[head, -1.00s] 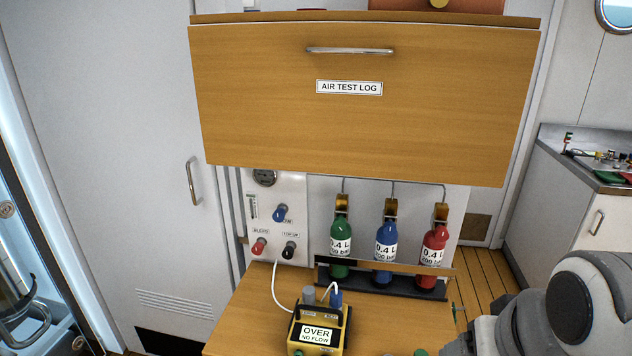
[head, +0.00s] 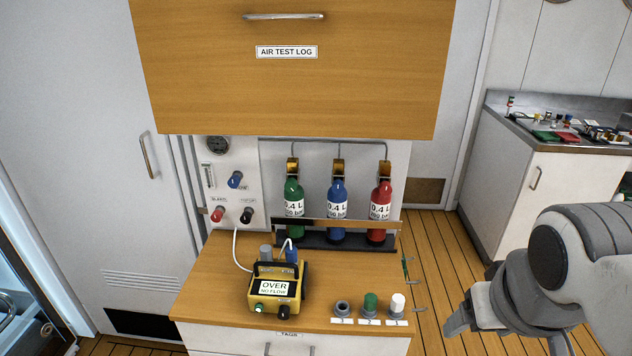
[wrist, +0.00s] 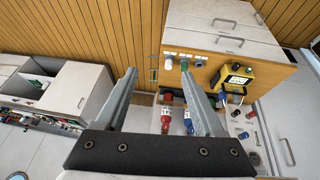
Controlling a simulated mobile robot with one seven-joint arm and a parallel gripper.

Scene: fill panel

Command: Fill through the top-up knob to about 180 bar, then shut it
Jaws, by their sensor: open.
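The black top-up knob (head: 246,215) is at the lower right of the white fill panel (head: 223,196), beside the red bleed knob (head: 217,214). A blue knob (head: 235,179) sits above them. The round gauge (head: 218,145) at the panel's top is partly hidden by the wooden flap, and its reading is too small to tell. My gripper (head: 505,338) is open and empty at the lower right, over the floor and well away from the panel. In the wrist view my gripper (wrist: 158,70) has its fingers wide apart, with the panel to their right.
The wooden "AIR TEST LOG" flap (head: 290,85) overhangs the panel. Green, blue and red bottles (head: 338,208) stand right of it. A yellow meter (head: 276,290) reading "OVER NO FLOW" and three small capped pieces (head: 370,303) are on the wooden top. Open floor (head: 440,240) lies right.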

